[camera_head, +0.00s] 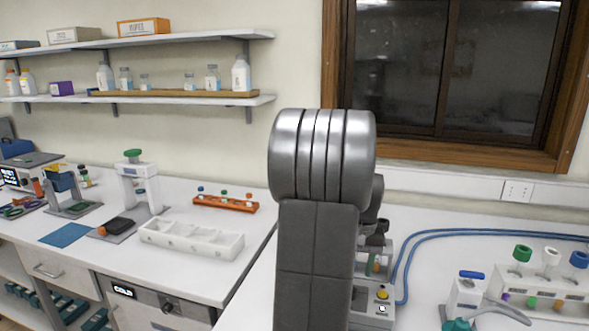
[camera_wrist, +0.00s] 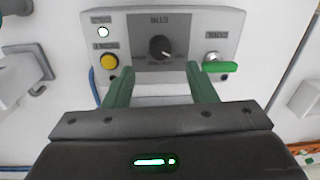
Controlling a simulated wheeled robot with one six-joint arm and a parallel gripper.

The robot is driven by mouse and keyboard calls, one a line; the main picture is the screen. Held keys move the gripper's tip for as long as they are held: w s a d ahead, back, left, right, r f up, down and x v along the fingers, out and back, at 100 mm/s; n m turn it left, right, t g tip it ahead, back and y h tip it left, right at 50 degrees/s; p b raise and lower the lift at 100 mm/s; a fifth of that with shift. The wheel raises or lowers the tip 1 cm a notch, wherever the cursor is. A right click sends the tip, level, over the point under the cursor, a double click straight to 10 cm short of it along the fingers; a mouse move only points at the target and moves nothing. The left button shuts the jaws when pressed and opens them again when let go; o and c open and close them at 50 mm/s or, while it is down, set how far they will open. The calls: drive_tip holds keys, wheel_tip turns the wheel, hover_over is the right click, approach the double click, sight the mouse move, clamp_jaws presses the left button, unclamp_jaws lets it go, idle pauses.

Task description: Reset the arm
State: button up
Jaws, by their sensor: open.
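My gripper (camera_wrist: 158,75) shows in the wrist view with its two green fingers apart and nothing between them. It is in front of a grey control panel (camera_wrist: 224,45) with a black knob (camera_wrist: 161,46), a yellow button (camera_wrist: 109,62) and a green handle (camera_wrist: 219,67). I cannot tell whether the right finger touches the green handle. In the head view my arm stands in the middle and hides part of the bench. The gripper itself is hidden there.
A white box with a yellow button (camera_head: 382,294) stands just right of my arm, by a blue hose (camera_head: 408,262). A rack with coloured caps (camera_head: 548,300) is at the right. A white tray (camera_head: 190,238) and an orange rack (camera_head: 225,204) lie on the left bench.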

wheel_tip(320, 180, up, 7)
wheel_tip(320, 180, down, 14)
drive_tip(key=shift+a+r+p, duration=0.1)
drive_tip(key=shift+a+p, duration=0.05)
drive_tip(key=shift+p, duration=0.35)
drive_tip(key=m, duration=0.3)
drive_tip(key=shift+m+p, duration=0.35)
drive_tip(key=shift+m, duration=0.05)
drive_tip(key=m+p, duration=0.1)
drive_tip(key=m, duration=0.3)
drive_tip(key=shift+r+m, duration=0.2)
drive_tip(key=shift+m, duration=0.1)
wheel_tip(320, 180, up, 13)
drive_tip(key=b, duration=0.1)
drive_tip(key=shift+s+f+b, duration=0.2)
drive_tip(key=shift+s+b, duration=0.05)
drive_tip(key=shift+b, duration=0.05)
